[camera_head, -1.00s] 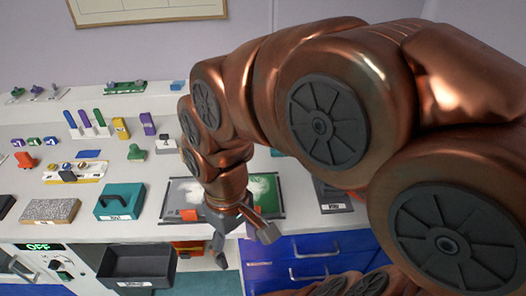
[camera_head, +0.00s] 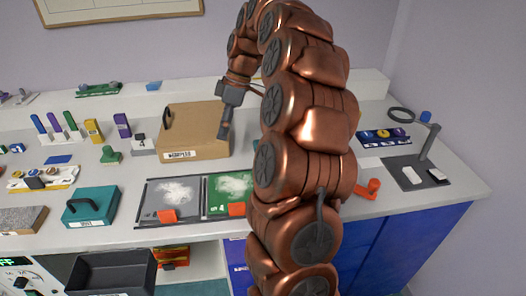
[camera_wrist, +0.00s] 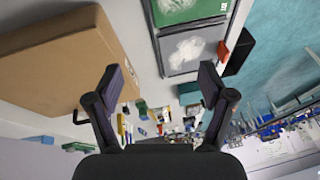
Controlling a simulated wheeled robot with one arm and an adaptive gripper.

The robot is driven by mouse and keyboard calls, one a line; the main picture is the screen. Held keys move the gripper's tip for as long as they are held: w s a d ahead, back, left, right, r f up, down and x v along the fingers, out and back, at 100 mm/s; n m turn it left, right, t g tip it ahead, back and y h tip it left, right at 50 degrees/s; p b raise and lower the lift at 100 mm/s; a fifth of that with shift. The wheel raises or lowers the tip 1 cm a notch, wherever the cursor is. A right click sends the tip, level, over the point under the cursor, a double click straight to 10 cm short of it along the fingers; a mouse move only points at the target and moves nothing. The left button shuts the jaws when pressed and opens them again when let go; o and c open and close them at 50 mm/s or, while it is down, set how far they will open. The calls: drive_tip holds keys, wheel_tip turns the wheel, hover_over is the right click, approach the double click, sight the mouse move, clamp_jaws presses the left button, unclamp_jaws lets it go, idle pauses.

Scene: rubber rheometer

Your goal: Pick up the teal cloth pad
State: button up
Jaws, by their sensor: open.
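I cannot pick out a teal cloth pad for certain. A small flat blue piece (camera_head: 58,160) lies on the left of the counter, and another blue piece (camera_head: 153,86) lies on the back ledge. A teal case (camera_head: 90,206) with a dark handle stands near the front left edge. My gripper (camera_head: 226,128) is in front of the large brown box, right of all three. In the wrist view my gripper (camera_wrist: 160,82) has its two fingers wide apart with nothing between them.
The brown box (camera_head: 193,131) stands mid-counter. A grey tray (camera_head: 168,190) and a green tray (camera_head: 229,186) with white powder lie before it. A black bin (camera_head: 112,272) is below the front edge. A lamp (camera_head: 430,142) stands at right.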

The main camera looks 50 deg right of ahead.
drive_tip(key=shift+n+t, duration=0.7)
drive_tip(key=d+f, duration=0.2)
drive_tip(key=d, duration=0.3)
drive_tip(key=d+f+b, duration=0.1)
drive_tip(key=d+f, duration=0.1)
drive_tip(key=d, duration=0.4)
drive_tip(key=s+d+f+b, duration=0.1)
drive_tip(key=d+f, duration=0.1)
drive_tip(key=d, duration=0.4)
drive_tip(key=shift+d+f, duration=0.1)
drive_tip(key=shift+d, duration=0.15)
drive_tip(key=shift+s+d+p+x, duration=0.1)
drive_tip(key=shift+d+p+x, duration=0.15)
drive_tip(key=shift+x, duration=1.65)
drive_tip(key=shift+s+d+p+x, duration=0.15)
drive_tip(key=shift+p+x, duration=0.2)
drive_tip(key=shift+x, duration=1.6)
drive_tip(key=shift+f, duration=0.2)
drive_tip(key=shift+c, duration=0.4)
drive_tip(key=c, duration=1)
drive_tip(key=shift+o, duration=0.2)
